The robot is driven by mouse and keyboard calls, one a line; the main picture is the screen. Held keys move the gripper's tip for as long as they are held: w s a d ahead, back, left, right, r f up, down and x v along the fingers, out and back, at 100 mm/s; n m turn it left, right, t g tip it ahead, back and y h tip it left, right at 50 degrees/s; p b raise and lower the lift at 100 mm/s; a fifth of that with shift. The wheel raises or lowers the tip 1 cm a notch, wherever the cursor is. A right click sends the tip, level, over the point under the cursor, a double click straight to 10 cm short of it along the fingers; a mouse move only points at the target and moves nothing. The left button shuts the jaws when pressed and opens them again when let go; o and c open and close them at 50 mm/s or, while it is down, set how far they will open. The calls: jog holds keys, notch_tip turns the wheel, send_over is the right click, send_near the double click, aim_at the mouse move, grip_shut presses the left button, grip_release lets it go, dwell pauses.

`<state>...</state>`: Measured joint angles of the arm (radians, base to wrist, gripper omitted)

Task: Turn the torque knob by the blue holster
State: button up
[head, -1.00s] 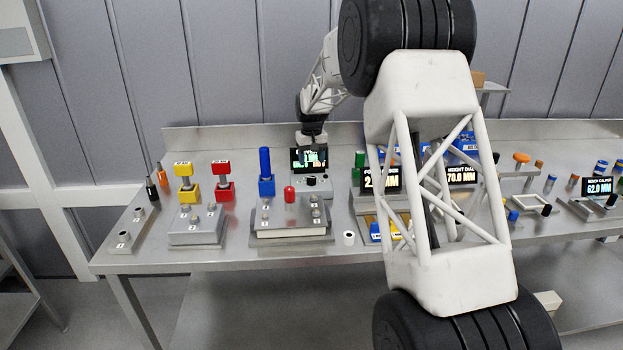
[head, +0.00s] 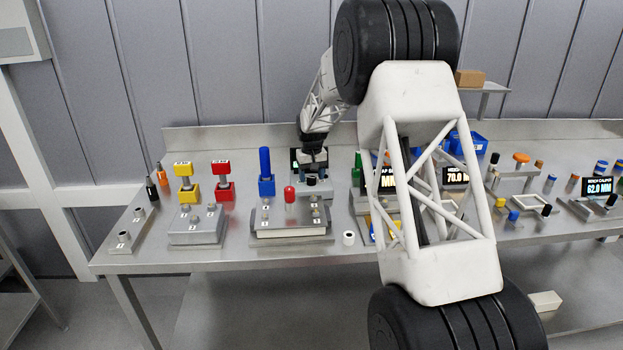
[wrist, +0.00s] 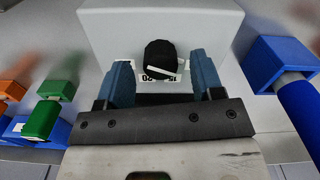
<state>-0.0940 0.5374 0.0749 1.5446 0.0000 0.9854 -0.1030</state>
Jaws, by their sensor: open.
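The torque knob (wrist: 161,57) is a round black knob with a white pointer mark, on a pale grey box (wrist: 215,25) with a number scale. In the head view the knob (head: 311,180) shows just below my gripper (head: 313,166). My gripper (wrist: 160,70) is open, its two blue fingers on either side of the knob with a gap at each side. I cannot tell how deep the fingertips reach. The blue holster (wrist: 262,62) with its blue-handled tool (wrist: 303,112) is right of the knob in the wrist view. In the head view the holster (head: 266,188) is to its left.
A green-handled tool (wrist: 42,120) and an orange one (wrist: 12,92) stand left in the wrist view. In the head view, a red-capped piece (head: 290,194), yellow holster (head: 189,193) and red holster (head: 224,191) stand on the steel bench (head: 240,140). My arm hides part of the displays.

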jog(key=shift+f, duration=0.6)
jog(key=c, duration=0.9)
jog(key=shift+m, duration=0.4)
jog(key=m, duration=0.8)
